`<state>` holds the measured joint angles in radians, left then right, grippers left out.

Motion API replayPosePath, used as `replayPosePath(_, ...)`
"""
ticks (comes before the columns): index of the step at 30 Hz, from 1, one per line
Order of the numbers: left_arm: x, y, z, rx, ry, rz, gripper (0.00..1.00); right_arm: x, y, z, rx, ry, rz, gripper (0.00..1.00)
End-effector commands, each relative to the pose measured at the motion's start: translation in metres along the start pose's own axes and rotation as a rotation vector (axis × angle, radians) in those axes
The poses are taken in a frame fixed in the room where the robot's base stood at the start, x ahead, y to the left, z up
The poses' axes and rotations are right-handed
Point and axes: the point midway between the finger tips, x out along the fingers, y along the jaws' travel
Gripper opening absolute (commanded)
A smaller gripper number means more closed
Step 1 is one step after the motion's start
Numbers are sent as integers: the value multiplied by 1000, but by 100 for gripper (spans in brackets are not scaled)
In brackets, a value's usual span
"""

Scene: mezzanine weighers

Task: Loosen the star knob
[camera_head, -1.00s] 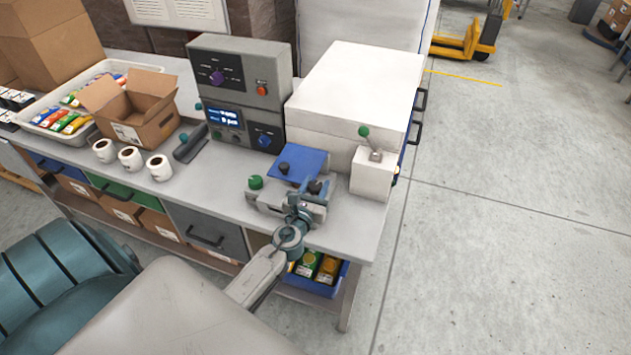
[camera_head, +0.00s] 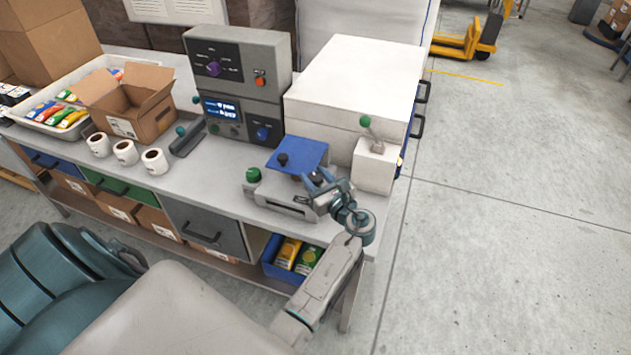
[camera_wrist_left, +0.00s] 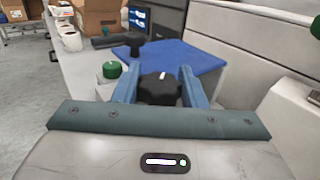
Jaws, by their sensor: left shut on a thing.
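The black star knob (camera_wrist_left: 160,89), with a pale mark on its top, sits between the two blue fingers of my left gripper (camera_wrist_left: 158,84) in the left wrist view. The fingers are shut on its sides. In the head view my left gripper (camera_head: 318,183) reaches the right side of a grey fixture (camera_head: 280,202) at the bench's front edge and mostly hides the knob. My right gripper is not in view.
A green knob (camera_head: 253,174) and a smaller black knob (camera_head: 283,159) are close by. A white block with a green-tipped lever (camera_head: 375,165) stands just right of the fixture. A control box (camera_head: 238,85), white rolls (camera_head: 125,152) and an open carton (camera_head: 150,118) stand behind and left.

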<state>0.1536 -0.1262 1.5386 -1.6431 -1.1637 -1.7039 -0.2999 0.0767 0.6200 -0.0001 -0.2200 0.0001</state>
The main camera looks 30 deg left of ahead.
Motion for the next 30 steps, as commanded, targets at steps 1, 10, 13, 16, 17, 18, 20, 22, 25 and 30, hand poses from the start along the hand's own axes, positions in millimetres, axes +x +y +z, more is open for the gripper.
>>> replayPosePath(1,0,-2,-1,-2,-1,31,15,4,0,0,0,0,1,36)
replayPosePath(10,0,-1,0,-2,-1,163,15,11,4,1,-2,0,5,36)
replayPosePath(13,0,0,1,-1,-1,184,15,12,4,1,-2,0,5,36)
replayPosePath(16,0,0,1,-1,-2,195,15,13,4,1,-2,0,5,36)
replayPosePath(17,0,0,1,-1,-2,197,15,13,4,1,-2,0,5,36)
replayPosePath(18,0,0,1,-1,-2,199,15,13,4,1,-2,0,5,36)
replayPosePath(20,0,0,1,-1,-2,201,15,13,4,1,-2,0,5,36)
replayPosePath(22,0,0,1,-1,-2,201,15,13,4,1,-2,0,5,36)
replayPosePath(25,0,0,1,-1,-2,201,15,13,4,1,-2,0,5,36)
replayPosePath(30,0,0,1,-1,-2,200,50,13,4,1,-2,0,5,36)
